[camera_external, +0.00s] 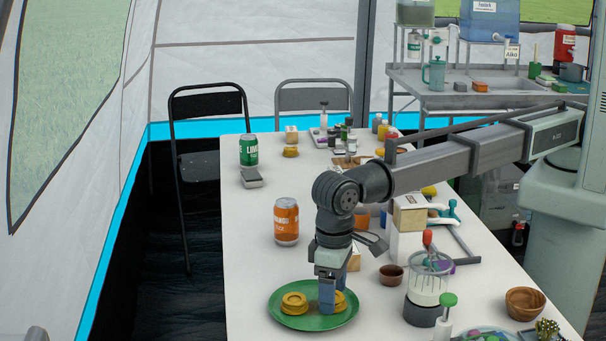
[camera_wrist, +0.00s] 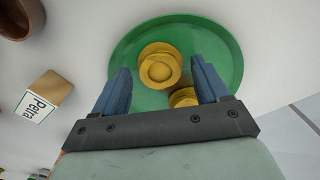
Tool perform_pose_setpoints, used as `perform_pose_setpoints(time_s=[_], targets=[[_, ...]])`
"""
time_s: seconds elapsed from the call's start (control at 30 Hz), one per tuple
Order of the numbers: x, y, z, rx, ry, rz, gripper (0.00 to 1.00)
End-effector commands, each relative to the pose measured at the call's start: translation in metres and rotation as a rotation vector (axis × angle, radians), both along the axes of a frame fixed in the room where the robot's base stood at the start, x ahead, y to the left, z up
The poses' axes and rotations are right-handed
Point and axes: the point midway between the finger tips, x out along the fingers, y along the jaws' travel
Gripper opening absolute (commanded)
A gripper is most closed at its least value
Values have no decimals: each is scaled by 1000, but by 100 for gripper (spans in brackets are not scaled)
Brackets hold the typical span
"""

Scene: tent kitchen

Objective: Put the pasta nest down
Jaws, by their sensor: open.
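A green plate (camera_external: 310,323) lies on the white table's near end; it fills the upper middle of the wrist view (camera_wrist: 228,50). Two yellow pasta nests are on it: one at the left (camera_external: 294,303), and one at the right (camera_external: 341,301), partly hidden behind my fingers. My gripper (camera_external: 327,308) points down, low over the plate. In the wrist view my gripper (camera_wrist: 160,66) is open, its blue fingers on either side of one nest (camera_wrist: 158,68) with gaps visible. The other nest (camera_wrist: 183,97) shows partly, nearer the gripper's body.
A small brown bowl (camera_external: 391,275), a glass blender-like jar (camera_external: 430,280) and a green-topped bottle (camera_external: 445,315) stand right of the plate. An orange can (camera_external: 286,221) stands behind it. A labelled box (camera_wrist: 46,95) is nearby. The table's left side is fairly clear.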

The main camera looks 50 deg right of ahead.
Motion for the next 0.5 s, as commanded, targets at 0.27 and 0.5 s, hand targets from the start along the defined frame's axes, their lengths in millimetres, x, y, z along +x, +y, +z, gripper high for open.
perform_pose_setpoints(time_s=[0.27,0.5], targets=[[0,1,45,1,-1,0,74],[0,1,87,2,0,0,74]])
